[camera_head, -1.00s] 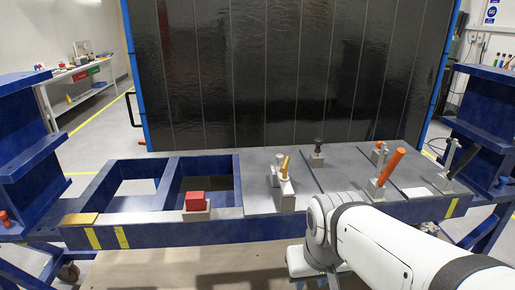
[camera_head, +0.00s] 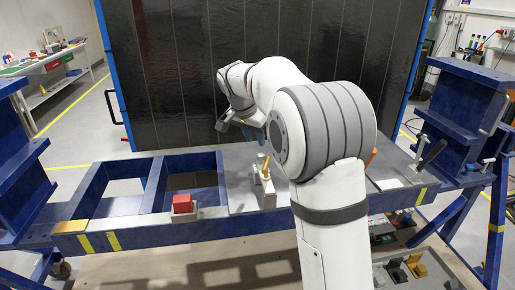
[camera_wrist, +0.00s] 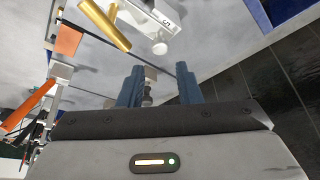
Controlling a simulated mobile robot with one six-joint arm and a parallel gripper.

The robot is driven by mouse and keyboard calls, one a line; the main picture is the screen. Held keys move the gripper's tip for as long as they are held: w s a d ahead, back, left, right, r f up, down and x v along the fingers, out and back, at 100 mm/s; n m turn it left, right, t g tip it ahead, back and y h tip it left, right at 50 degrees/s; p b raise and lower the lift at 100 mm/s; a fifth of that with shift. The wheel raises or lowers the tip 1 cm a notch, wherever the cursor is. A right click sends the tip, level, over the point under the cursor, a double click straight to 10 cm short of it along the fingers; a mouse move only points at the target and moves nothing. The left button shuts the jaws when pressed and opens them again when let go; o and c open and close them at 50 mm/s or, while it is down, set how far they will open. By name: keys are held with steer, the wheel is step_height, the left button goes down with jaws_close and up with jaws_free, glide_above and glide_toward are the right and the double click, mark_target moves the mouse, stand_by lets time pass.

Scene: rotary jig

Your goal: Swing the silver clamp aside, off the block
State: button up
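A silver clamp body with a gold handle (camera_head: 264,166) stands on the plate right of the open bays in the head view. It also shows at the top of the wrist view as a gold handle (camera_wrist: 105,24) beside a pale silver body (camera_wrist: 158,22). I cannot tell whether it touches a block. My gripper (camera_wrist: 158,86) has its two blue fingers apart, with nothing held. A small dark upright part (camera_wrist: 147,92) shows beyond the gap between them. In the head view my gripper (camera_head: 248,132) is above and behind the clamp, partly hidden by my arm.
A black-handled clamp (camera_head: 432,155) stands at the right. A dark panel (camera_head: 190,80) rises behind the table.

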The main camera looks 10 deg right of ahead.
mark_target(261, 154)
steer(key=p+x, duration=0.1)
steer(key=x, duration=0.6)
steer(key=shift+w+f, duration=0.1)
steer(key=shift+f, duration=0.15)
steer(key=shift+c, duration=0.4)
jaws_close()
